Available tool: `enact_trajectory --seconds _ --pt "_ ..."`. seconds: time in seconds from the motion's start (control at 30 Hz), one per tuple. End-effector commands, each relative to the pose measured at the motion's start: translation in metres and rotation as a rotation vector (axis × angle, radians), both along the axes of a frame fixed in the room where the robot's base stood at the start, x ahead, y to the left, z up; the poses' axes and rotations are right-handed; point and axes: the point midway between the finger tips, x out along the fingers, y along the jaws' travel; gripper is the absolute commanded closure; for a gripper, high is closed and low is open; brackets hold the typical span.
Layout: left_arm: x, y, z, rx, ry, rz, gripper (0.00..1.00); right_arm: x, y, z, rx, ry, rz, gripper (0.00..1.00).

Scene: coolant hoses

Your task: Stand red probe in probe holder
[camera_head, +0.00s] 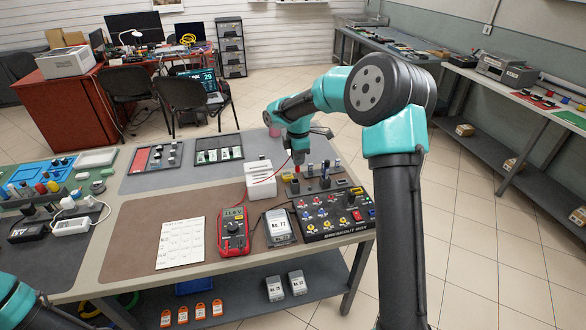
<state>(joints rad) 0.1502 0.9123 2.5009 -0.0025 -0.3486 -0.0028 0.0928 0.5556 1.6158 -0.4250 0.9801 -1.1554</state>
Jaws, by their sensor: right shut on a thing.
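My right gripper (302,153) points down over the back right of the near table. It is shut on the red probe (297,169), whose red tip end shows just below the fingers. A thin red lead runs from there to the left, past a white box. A low dark block (316,186) with small upright pieces stands just below and right of the probe; it looks like the probe holder, but it is small and partly covered. I cannot tell whether the probe touches it. The red multimeter (234,232) lies in front. My left gripper is out of view; only part of my left arm shows at bottom left.
A white box (260,178) stands close left of the gripper. A breakout box (333,215) with coloured sockets and a grey unit (278,227) lie in front.

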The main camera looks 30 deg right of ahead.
Motion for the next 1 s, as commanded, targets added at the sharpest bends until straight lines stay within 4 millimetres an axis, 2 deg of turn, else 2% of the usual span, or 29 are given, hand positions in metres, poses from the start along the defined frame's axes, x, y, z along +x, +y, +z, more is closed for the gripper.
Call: enact_trajectory --seconds 0.1,0.27,0.7,1.0 --pt "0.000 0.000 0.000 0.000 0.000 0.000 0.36 0.020 -0.006 -0.003 0.000 0.000 0.000 1.00" --pt "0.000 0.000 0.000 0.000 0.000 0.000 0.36 0.032 -0.010 -0.004 0.001 0.000 0.001 1.00" --pt "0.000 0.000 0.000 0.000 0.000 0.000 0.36 0.033 -0.010 -0.006 0.001 0.001 0.001 1.00" --pt "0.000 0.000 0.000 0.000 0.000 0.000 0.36 0.032 -0.010 -0.021 0.001 0.001 0.001 1.00"
